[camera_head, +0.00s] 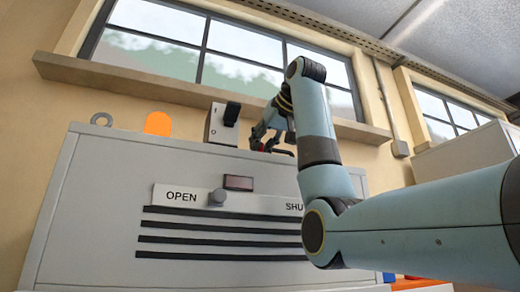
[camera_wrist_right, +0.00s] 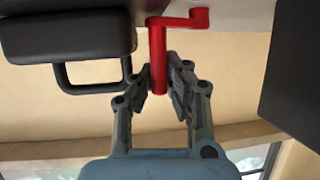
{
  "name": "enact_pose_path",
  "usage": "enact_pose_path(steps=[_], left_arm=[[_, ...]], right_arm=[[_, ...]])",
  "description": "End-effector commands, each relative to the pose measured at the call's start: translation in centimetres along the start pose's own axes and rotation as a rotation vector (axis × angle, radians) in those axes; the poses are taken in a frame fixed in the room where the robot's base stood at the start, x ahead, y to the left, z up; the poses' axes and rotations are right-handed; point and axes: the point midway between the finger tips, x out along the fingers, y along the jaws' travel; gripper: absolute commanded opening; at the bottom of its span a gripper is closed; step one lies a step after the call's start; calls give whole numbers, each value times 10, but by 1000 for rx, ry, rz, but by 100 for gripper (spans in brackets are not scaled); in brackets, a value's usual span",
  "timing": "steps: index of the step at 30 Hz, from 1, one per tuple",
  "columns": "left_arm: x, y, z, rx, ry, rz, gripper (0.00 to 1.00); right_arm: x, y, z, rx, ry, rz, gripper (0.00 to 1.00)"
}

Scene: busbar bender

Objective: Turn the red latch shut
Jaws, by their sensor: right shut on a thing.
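The red latch (camera_wrist_right: 158,55) shows in the right wrist view as a crank shape, with a short arm to the right at its top and a post pointing at my gripper. My right gripper (camera_wrist_right: 161,72) is shut on this post, one finger on each side. In the head view the right gripper (camera_head: 262,139) reaches down at the top edge of the grey cabinet (camera_head: 100,200). Only small red bits of the latch (camera_head: 259,148) show there, mostly hidden by the fingers. My left gripper is not in view.
The cabinet front carries an OPEN/SHUT plate (camera_head: 180,195), partly hidden by my right arm, with a round knob (camera_head: 217,197) and a dark red window (camera_head: 238,182). A switch box (camera_head: 222,126) stands close left of the gripper.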

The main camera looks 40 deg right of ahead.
Motion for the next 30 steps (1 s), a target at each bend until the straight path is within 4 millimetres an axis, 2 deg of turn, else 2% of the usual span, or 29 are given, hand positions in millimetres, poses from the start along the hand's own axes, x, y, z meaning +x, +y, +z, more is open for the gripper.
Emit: enact_pose_path(steps=[9,10,13,30], left_arm=[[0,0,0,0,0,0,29],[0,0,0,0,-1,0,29],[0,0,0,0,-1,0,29],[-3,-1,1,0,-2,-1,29]], right_arm=[[0,1,-1,-4,1,-8,0],[0,1,-1,-5,1,-8,13],[0,1,-1,-4,1,-8,25],[-1,-2,-1,11,0,29,25]])
